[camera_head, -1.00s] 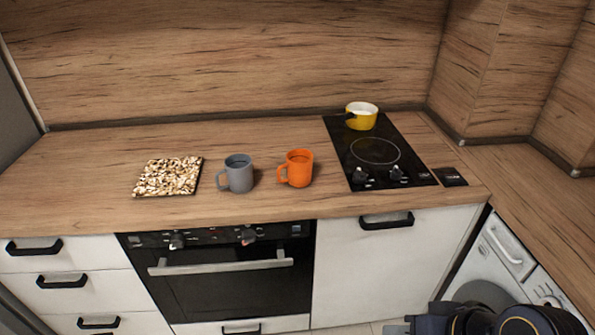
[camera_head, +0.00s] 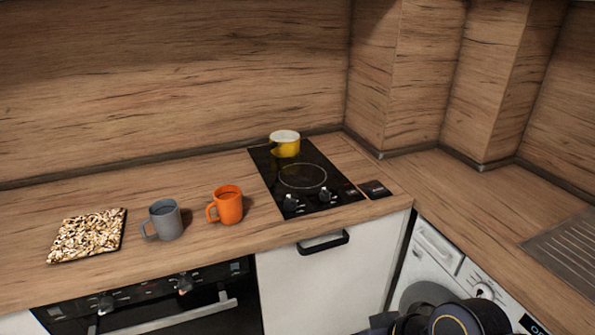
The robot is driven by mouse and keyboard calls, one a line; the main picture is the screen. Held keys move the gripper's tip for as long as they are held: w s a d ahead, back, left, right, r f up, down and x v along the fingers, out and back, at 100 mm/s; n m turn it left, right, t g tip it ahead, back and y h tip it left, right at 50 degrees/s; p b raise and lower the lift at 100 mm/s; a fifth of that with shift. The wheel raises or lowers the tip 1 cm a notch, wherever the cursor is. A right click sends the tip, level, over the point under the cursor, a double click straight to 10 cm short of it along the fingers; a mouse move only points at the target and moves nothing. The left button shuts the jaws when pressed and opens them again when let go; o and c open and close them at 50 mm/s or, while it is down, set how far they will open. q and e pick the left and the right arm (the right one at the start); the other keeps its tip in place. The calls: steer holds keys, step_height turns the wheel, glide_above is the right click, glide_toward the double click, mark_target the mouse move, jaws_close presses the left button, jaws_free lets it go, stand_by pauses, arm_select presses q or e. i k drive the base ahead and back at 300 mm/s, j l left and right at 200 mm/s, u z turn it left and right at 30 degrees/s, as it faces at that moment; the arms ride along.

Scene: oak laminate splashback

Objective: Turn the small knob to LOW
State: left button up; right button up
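A black hob (camera_head: 262,163) is set in the worktop, with two small dark knobs at its front edge: a left hob knob (camera_head: 290,202) and a right hob knob (camera_head: 325,194). Their markings are too small to read. The oven panel below the worktop also has knobs, a left oven knob (camera_head: 106,304) and a right oven knob (camera_head: 184,284). Part of my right arm shows at the bottom right, well below the hob; its fingertips cannot be made out. My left gripper is not in view.
An orange mug (camera_head: 228,206), a grey mug (camera_head: 164,220) and a patterned square board (camera_head: 88,235) stand left of the hob. A washing machine (camera_head: 440,265) and a ribbed metal drainer (camera_head: 567,250) are at the right.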

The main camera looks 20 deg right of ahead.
mark_target(325, 195)
steer(key=i+l, duration=0.5)
steer(key=l, duration=0.15)
steer(key=i+l, duration=0.5)
steer(key=l+z, duration=0.05)
steer(key=l, duration=0.1)
